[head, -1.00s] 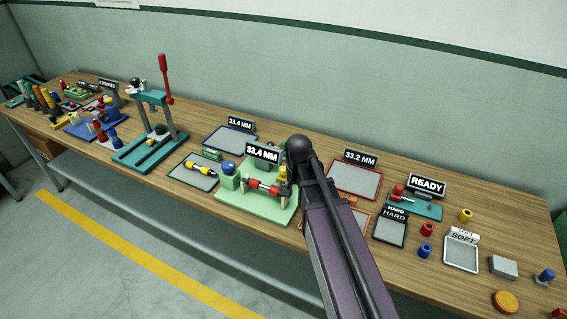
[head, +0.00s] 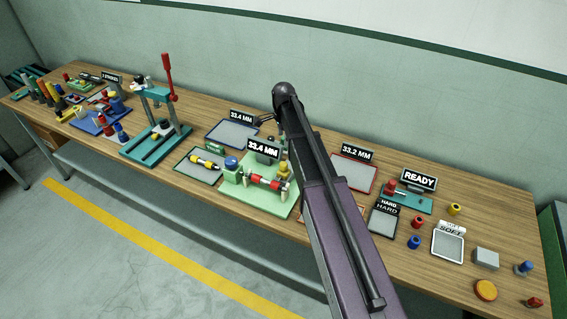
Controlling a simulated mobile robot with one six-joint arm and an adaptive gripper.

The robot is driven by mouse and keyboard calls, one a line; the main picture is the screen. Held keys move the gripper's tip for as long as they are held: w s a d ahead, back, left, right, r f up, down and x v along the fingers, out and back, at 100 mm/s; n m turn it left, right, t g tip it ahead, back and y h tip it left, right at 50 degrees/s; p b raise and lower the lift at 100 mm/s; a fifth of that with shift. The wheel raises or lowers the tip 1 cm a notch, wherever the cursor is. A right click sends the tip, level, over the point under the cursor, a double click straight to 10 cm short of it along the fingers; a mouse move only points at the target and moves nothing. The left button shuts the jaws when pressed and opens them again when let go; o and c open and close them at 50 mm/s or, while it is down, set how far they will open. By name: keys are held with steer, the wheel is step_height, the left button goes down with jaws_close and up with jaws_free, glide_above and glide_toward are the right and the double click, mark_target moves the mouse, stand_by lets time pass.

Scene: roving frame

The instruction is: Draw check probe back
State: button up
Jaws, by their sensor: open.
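The green gauge stand (head: 240,196) is in the middle of the bench, with a display (head: 263,149) reading 33.4 MM. A red cylinder (head: 264,181) lies across it between light posts. A blue knob (head: 231,163) is at its left end and a yellow part (head: 284,169) at its right end; I cannot tell which part is the check probe. My gripper (head: 264,120) is small and dark, above and behind the stand, beside the bent end of my arm. It is open, with nothing visible in it.
A black-framed tray (head: 184,172) with a yellow-and-black part lies left of the stand. A teal press (head: 139,145) with a tall red lever stands farther left. A red-framed tray (head: 373,186), a READY fixture (head: 419,207) and loose coloured parts are on the right.

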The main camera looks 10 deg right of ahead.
mark_target(284, 164)
steer(key=shift+f, duration=0.3)
step_height(284, 164, down, 13)
steer(key=b, duration=1.3)
steer(key=shift+f+b, duration=0.15)
steer(key=shift+b, duration=0.2)
